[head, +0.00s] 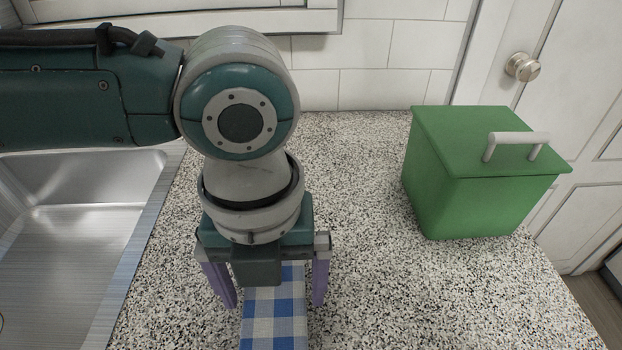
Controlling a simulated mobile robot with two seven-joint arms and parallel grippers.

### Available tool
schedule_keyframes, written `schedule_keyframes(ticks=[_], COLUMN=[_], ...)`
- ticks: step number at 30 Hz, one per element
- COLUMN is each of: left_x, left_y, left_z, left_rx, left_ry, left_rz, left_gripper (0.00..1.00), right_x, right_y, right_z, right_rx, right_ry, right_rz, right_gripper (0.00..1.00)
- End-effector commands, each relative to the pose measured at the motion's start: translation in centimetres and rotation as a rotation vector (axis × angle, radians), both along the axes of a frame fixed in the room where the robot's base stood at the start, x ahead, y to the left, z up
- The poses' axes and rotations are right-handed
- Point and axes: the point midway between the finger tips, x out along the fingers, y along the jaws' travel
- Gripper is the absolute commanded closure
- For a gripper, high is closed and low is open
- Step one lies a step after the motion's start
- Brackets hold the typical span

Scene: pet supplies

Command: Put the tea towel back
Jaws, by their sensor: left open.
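The tea towel (273,328) is a blue and white checked cloth on the speckled counter, at the bottom middle of the head view. Its far end is hidden under my left gripper, and its near end runs out of the bottom of the picture. My left gripper (268,300) points down over the towel. Its two purple fingers are wide apart, one on each side of the cloth, and I see no grip on it. I cannot tell how high the fingertips are above the counter. My right gripper is not in view.
A green lidded box (475,180) with a pale handle stands on the right of the counter (360,200). A steel sink (75,235) is at the left. A white door with a round knob (522,67) is at the back right. The counter between towel and box is clear.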

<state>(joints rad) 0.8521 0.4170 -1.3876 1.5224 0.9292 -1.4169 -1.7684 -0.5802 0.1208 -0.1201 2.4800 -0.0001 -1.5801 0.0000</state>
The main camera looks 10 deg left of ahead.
Motion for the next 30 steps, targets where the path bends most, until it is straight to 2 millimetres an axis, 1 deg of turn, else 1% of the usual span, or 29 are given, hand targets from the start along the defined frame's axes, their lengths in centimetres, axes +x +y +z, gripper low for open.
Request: schedule_keyframes(ticks=[1, 6, 9, 13, 16, 20, 23, 26, 27, 29, 30], left_x=[0.1, 0.2, 0.1, 0.1, 0.1, 0.0, -0.8, -2.4, -3.1, -4.1, -4.6], left_y=[0.0, 0.0, 0.0, 0.0, 0.0, -0.1, -1.2, -3.8, -5.0, -6.6, -7.3], left_z=[1.4, 5.3, 7.3, 9.0, 9.7, 9.9, 9.5, 8.8, 8.6, 8.6, 8.6], left_rx=[-0.002, -0.002, -0.002, 0.000, 0.000, -0.003, -0.040, -0.137, -0.191, -0.277, -0.333], left_ry=[-0.006, -0.006, -0.006, -0.003, -0.003, -0.002, -0.001, 0.002, 0.006, 0.020, 0.032], left_rz=[-0.002, -0.002, -0.002, 0.000, 0.000, 0.003, 0.050, 0.192, 0.282, 0.457, 0.595], left_gripper=[0.00, 0.00, 0.00, 0.00, 0.00, 0.00, 0.00, 0.00, 0.00, 0.00, 0.00], right_x=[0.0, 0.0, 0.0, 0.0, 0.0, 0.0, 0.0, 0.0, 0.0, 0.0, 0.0], right_y=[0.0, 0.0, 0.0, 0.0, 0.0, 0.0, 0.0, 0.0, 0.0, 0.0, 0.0], right_z=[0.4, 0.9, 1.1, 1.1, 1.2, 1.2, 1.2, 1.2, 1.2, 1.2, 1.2], right_rx=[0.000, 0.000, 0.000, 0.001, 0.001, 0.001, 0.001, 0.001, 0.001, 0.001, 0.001], right_ry=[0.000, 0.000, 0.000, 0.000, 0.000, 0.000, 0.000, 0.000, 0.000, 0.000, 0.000], right_rz=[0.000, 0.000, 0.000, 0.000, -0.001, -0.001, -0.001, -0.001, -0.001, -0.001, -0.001], right_gripper=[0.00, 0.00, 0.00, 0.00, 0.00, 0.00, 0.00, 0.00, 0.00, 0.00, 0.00])
